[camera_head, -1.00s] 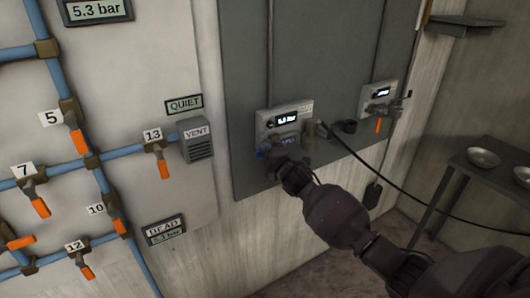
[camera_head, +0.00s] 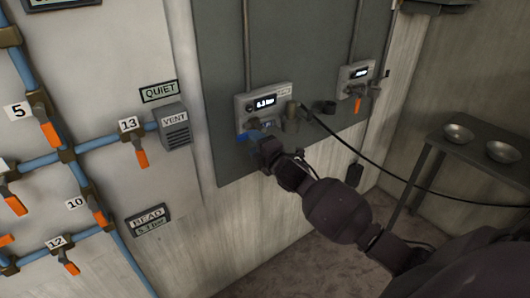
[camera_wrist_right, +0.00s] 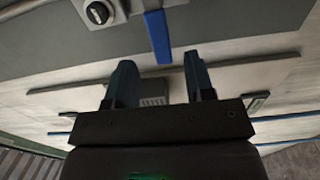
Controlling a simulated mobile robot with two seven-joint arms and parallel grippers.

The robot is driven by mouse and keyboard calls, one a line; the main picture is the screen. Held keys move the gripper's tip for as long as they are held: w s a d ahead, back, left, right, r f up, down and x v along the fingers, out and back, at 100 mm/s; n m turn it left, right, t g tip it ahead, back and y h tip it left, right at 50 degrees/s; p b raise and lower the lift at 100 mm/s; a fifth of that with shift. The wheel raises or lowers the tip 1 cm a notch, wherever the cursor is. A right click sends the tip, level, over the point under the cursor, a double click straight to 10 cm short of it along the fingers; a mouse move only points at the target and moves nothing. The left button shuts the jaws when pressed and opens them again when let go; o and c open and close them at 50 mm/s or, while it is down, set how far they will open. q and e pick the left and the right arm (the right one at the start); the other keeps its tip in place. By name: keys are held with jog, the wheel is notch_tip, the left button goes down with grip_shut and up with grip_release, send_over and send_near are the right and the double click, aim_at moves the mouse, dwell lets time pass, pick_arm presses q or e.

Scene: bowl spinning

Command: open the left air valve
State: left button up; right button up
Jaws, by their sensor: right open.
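The left air valve's blue lever (camera_head: 250,136) sits at the bottom of the left control box (camera_head: 264,106), whose display seems to read 5.3 bar. In the right wrist view, the blue lever (camera_wrist_right: 158,36) hangs down beside a round black knob (camera_wrist_right: 98,13). My right gripper (camera_head: 263,145) is at the lever and partly hides it. In the right wrist view, the fingers of the gripper (camera_wrist_right: 160,60) are open, with the lever's end between the tips and a gap on both sides. My left gripper is not in view.
A second control box (camera_head: 356,78) with an orange lever is on the right of the grey panel (camera_head: 222,70). Blue pipes with several orange-handled valves (camera_head: 141,157) run at left. A black cable (camera_head: 380,176) hangs across. Metal bowls (camera_head: 458,133) stand on a side table at right.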

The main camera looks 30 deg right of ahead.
jog(key=shift+s+d, duration=0.2)
jog(key=shift+s, duration=2.3)
jog(key=s+a+f+m+g, duration=0.3)
jog(key=s+f+m, duration=0.6)
jog(key=s+f, duration=0.2)
jog(key=s+a+f+m+g+h, duration=0.1)
jog(key=s+a+f+m+g, duration=0.2)
jog(key=s+f+m, duration=0.5)
jog(key=s+f, duration=0.3)
jog(key=s, duration=0.5)
jog(key=shift+s+m, duration=0.3)
jog(key=shift+m, duration=0.1)
jog(key=shift+a+f, duration=0.1)
jog(key=shift+f, duration=0.05)
jog(key=shift+c, duration=0.3)
